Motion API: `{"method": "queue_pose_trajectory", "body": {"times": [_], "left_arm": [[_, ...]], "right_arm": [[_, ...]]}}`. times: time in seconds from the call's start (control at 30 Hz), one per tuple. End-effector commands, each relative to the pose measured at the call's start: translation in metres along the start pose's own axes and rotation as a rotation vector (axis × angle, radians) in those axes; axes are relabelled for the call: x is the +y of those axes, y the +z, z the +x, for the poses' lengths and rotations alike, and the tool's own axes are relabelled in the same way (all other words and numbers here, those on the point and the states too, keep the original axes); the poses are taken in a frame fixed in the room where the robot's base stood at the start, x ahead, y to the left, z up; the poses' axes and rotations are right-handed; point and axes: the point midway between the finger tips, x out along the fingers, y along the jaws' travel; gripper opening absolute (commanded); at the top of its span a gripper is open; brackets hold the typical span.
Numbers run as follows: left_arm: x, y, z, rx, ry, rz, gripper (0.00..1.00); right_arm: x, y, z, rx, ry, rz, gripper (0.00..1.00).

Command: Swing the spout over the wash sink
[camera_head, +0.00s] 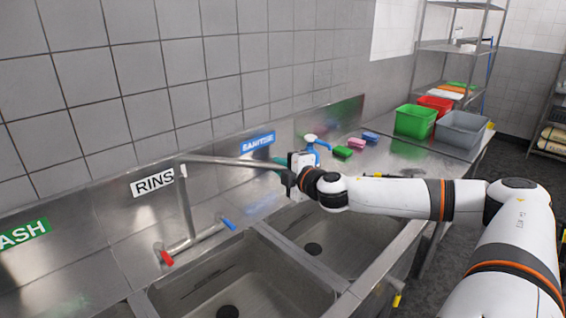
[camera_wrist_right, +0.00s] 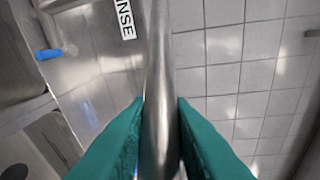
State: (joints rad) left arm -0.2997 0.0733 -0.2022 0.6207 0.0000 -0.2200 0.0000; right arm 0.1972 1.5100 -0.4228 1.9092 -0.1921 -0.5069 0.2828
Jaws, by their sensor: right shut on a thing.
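The spout (camera_head: 228,160) is a long metal tube running right from the top of the tap's upright pipe (camera_head: 186,205), along the back wall. My right gripper (camera_head: 279,163) is shut around it near its far end, by the blue sanitise sign. In the right wrist view the spout (camera_wrist_right: 159,70) passes between the teal fingers of the right gripper (camera_wrist_right: 159,118). The green wash sign (camera_head: 24,234) is at the left edge, cut off. The wash sink below it is mostly out of view. My left gripper is not in view.
The rinse basin (camera_head: 265,268) and sanitise basin (camera_head: 350,232) lie below, both empty. Red (camera_head: 166,258) and blue (camera_head: 229,224) tap handles stick out at the tap's base. A spray bottle (camera_head: 311,146), sponges and green (camera_head: 414,121) and grey (camera_head: 461,129) tubs stand right.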

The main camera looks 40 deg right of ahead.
Motion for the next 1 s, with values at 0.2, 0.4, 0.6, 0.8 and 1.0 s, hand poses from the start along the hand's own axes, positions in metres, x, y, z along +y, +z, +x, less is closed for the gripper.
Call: {"method": "queue_pose_trajectory", "body": {"times": [0.2, 0.4, 0.6, 0.8, 1.0], "left_arm": [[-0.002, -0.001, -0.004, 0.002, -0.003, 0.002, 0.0], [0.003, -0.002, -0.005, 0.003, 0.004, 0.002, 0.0], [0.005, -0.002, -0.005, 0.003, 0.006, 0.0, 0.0], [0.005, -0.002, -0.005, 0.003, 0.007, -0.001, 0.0], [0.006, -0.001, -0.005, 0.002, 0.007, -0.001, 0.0]], "right_arm": [[0.002, 0.013, -0.009, 0.07, -0.011, 0.015, 0.0], [0.003, 0.016, -0.012, 0.095, -0.014, 0.018, 0.0], [0.003, 0.016, -0.012, 0.1, -0.015, 0.017, 0.0], [0.003, 0.015, -0.012, 0.1, -0.016, 0.017, 0.25], [0.003, 0.015, -0.012, 0.099, -0.015, 0.017, 0.41]]}}
